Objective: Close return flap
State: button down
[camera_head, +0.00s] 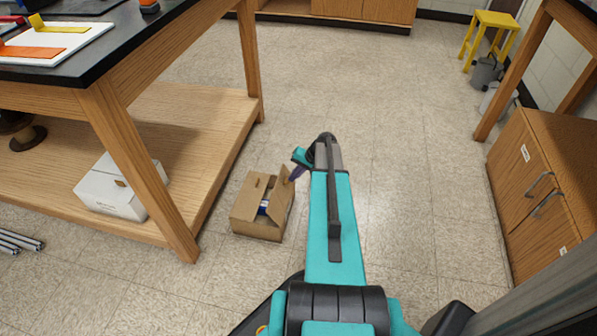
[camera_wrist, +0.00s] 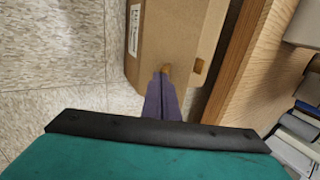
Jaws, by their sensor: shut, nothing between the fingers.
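An open cardboard box (camera_head: 257,228) stands on the floor in the head view. A blue and white item shows inside through the gap. My gripper (camera_head: 293,174) is at the box's back right corner, beside the right flap. In the wrist view its purple fingers (camera_wrist: 163,76) are together and empty, with the tips at the brown cardboard (camera_wrist: 180,35). I cannot tell whether they touch it. Which flap is the return flap is not clear.
A wooden table (camera_head: 185,215) with a low shelf stands left of the box, carrying a white box (camera_head: 113,190). Metal bars (camera_head: 18,241) lie at the far left. A wooden cabinet (camera_head: 545,170) stands at right. The floor behind the box is clear.

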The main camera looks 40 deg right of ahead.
aim_at(281, 177)
jog(key=shift+w+a+r+g+h+p, duration=0.1)
jog(key=shift+w+a+g+h+p, duration=0.3)
jog(key=shift+p, duration=0.5)
jog(key=shift+w+a+r+g+h+p, duration=0.1)
jog(key=shift+w+a+g+h+p, duration=0.1)
jog(key=shift+w+g+p, duration=0.55)
jog(key=shift+w+a+g+h+p, duration=0.2)
jog(key=shift+w+g+h+p, duration=0.15)
jog(key=shift+p, duration=0.65)
jog(key=w+g+p, duration=0.1)
jog(key=w+a+g+h+p, duration=0.1)
jog(key=p, duration=0.1)
jog(key=shift+a+f, duration=0.1)
jog(key=shift+f, duration=0.3)
jog(key=shift+w+a+f+g+h+p, duration=0.4)
jog(key=shift+w+a+f+g+p, duration=0.25)
jog(key=shift+w+f, duration=0.2)
jog(key=shift+w+a+f+g+h+p, duration=0.35)
jog(key=shift+w+a+f+g+p, duration=0.2)
jog(key=shift+w+f, duration=0.25)
jog(key=shift+r, duration=0.1)
jog(key=shift+s+r+p, duration=0.1)
jog(key=shift+r+p, duration=0.3)
jog(key=shift+r, duration=0.25)
jog(key=shift+r, duration=0.1)
